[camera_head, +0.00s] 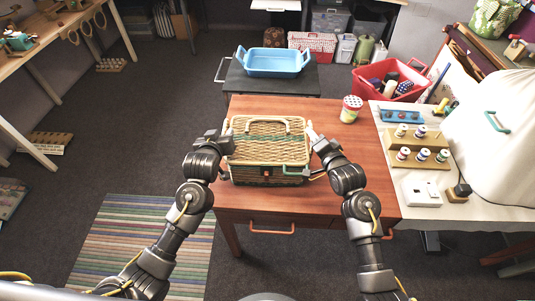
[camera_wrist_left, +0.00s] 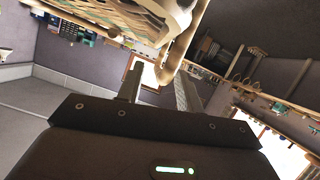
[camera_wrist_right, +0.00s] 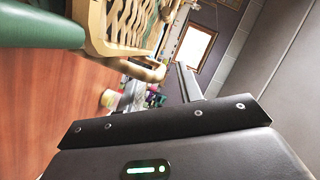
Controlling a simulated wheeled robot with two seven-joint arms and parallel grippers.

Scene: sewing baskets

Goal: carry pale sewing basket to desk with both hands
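The pale sewing basket (camera_head: 267,174) is a woven box with a green-striped lid and a pale top handle. It appears to rest upright on the red-brown wooden desk (camera_head: 300,204). My left gripper (camera_head: 226,136) is at its left side, and my right gripper (camera_head: 312,134) is at its right side. In the left wrist view, a pale side handle (camera_wrist_left: 180,48) reaches toward the gap between my parted fingers (camera_wrist_left: 156,88). In the right wrist view, the other side handle (camera_wrist_right: 148,70) reaches toward the gap between my parted fingers (camera_wrist_right: 160,88). Contact is unclear.
A red-and-white canister (camera_head: 351,109) stands on the desk's back right. A blue tray (camera_head: 273,62) sits on a dark cart behind. At the right, a white table (camera_head: 470,205) holds thread spools and a covered machine. A red bin (camera_head: 405,72) is behind it. Floor at the left is open.

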